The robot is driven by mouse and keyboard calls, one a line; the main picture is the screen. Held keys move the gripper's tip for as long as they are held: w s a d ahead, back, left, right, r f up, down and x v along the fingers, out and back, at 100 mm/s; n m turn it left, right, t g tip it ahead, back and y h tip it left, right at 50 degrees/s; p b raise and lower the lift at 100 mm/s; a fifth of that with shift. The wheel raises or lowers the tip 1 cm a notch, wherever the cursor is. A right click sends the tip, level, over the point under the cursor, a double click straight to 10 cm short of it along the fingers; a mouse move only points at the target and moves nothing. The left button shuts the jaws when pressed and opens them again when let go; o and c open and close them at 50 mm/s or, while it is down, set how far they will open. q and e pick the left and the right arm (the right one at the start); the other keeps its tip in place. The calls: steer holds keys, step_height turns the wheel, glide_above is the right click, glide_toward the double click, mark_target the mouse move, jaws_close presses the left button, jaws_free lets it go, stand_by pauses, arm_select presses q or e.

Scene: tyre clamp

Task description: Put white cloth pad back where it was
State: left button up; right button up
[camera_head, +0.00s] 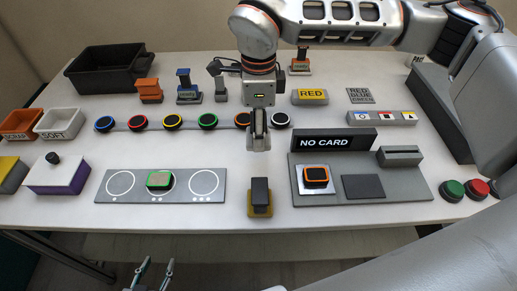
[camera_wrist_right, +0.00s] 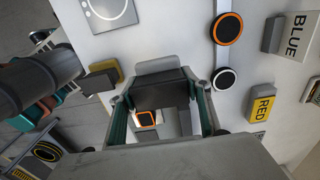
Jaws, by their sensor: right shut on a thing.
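The white cloth pad (camera_wrist_right: 158,66) shows in the right wrist view as a pale plate under a dark grip block. My right gripper (camera_wrist_right: 160,94) is shut on that block, with a green-lined finger on each side. In the head view, my right gripper (camera_head: 258,143) points down over the middle of the table, near the row of ringed discs. The pad is mostly hidden there, and I cannot tell whether it touches the table. My left gripper (camera_head: 150,275) is low in front of the table's front edge, with its fingers apart and empty.
A yellow pad with a dark block (camera_head: 260,197) stands at the front middle. The NO CARD panel (camera_head: 335,141) is close on the right. A three-circle plate (camera_head: 118,200) lies front left. The RED sign (camera_head: 310,97) is behind right. White table is bare between them.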

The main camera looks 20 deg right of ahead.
step_height(320, 180, down, 5)
steer(key=shift+r, duration=0.1)
steer(key=shift+f+p, duration=0.3)
steer(key=shift+f, duration=1.35)
arm_select(q)
steer(key=shift+w+r, duration=0.25)
steer(key=shift+r, duration=0.35)
arm_select(e)
steer(key=shift+f, duration=0.1)
steer(key=o, duration=1)
arm_select(q)
steer(key=shift+s+f, duration=0.1)
steer(key=shift+f, duration=0.15)
steer(key=shift+r, duration=0.1)
